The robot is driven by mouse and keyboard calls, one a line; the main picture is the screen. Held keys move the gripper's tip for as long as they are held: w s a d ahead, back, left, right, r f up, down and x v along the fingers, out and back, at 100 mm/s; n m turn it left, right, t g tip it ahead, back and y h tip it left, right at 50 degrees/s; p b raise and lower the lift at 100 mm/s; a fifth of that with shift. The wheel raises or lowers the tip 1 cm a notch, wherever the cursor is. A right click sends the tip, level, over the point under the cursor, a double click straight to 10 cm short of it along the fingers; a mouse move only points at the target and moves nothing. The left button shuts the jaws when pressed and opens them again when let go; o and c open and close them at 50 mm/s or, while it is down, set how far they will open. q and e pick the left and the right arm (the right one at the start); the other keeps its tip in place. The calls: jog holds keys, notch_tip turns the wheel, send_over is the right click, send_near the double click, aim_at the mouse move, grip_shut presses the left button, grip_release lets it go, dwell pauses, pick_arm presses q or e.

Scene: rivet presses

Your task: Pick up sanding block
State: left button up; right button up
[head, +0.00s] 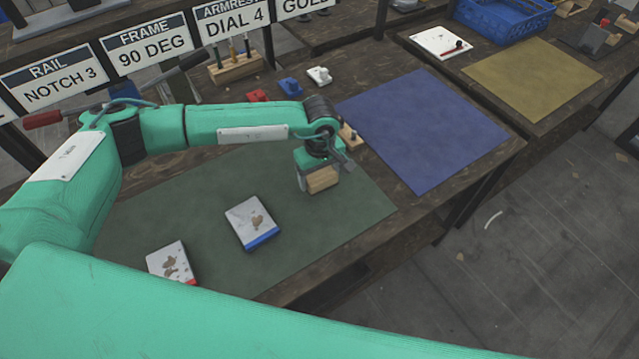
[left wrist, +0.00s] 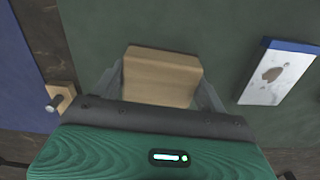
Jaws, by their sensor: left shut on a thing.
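The sanding block (head: 323,180) is a light wooden block. It sits between the fingers of my left gripper (head: 318,176), over the right part of the green mat. In the left wrist view the block (left wrist: 160,77) shows between the two grey fingers of the gripper (left wrist: 160,90), which is shut on it. I cannot tell whether the block touches the mat or hangs just above it. My right gripper is not in view.
The green mat (head: 200,215) holds a white tile with a blue edge (head: 251,222) and one with a red edge (head: 172,262). A bare blue mat (head: 420,125) lies to the right. Small red, blue and white pieces, a tool rack (head: 236,70) and sign boards stand behind.

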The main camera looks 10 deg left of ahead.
aim_at(320, 174)
pick_arm(q)
notch_tip(320, 174, up, 16)
jog(key=b, duration=0.3)
jog(key=shift+f, duration=0.15)
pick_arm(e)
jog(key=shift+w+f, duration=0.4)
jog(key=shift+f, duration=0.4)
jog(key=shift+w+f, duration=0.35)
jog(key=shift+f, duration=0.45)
